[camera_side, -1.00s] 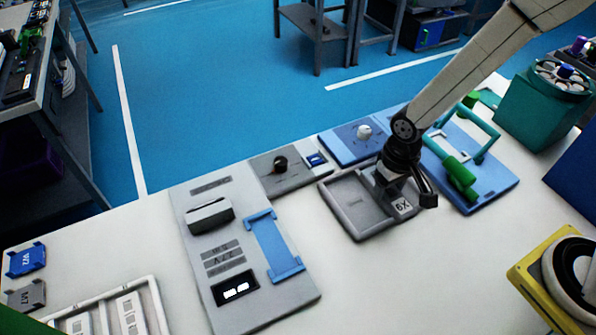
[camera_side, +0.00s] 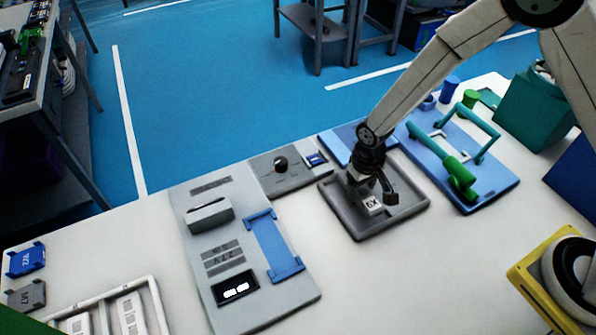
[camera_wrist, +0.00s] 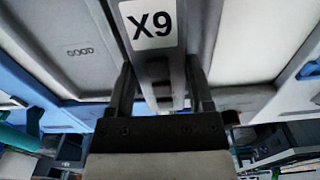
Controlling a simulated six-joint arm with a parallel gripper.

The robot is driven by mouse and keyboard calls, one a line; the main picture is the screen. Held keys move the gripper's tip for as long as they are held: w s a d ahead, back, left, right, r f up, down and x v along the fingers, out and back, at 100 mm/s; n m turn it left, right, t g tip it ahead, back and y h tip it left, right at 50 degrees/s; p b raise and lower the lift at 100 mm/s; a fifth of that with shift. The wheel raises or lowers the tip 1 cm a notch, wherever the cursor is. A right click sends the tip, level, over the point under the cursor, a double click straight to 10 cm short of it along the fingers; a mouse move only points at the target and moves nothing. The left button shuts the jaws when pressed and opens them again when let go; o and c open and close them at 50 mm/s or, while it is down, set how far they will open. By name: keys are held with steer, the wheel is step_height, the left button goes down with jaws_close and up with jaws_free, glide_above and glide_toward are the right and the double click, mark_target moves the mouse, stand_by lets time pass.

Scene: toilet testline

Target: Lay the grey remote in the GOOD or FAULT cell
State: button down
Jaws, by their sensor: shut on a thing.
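My gripper (camera_side: 370,183) is shut on the grey remote, whose white label (camera_side: 373,204) shows in the side view. In the wrist view my gripper (camera_wrist: 160,88) has its two fingers on either side of the grey remote (camera_wrist: 150,24), marked X9. The remote is over the grey sorting tray (camera_side: 395,223), near its middle. The word GOOD (camera_wrist: 80,51) is on the tray floor to the left of the remote in the wrist view. The FAULT marking is not visible. I cannot tell whether the remote touches the tray.
A blue board (camera_side: 490,192) with a green-handled piece (camera_side: 458,172) stands right of the tray. A grey test panel (camera_side: 225,292) with a blue cradle (camera_side: 275,245) is to the left. A grey knob plate (camera_side: 290,178) lies behind. The white table front of the tray is clear.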

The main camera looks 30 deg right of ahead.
mark_target(357, 196)
steer(key=shift+w+f, duration=0.25)
steer(key=shift+f, duration=1.5)
steer(key=shift+f, duration=0.15)
jaws_free()
steer(key=shift+r, duration=6.1)
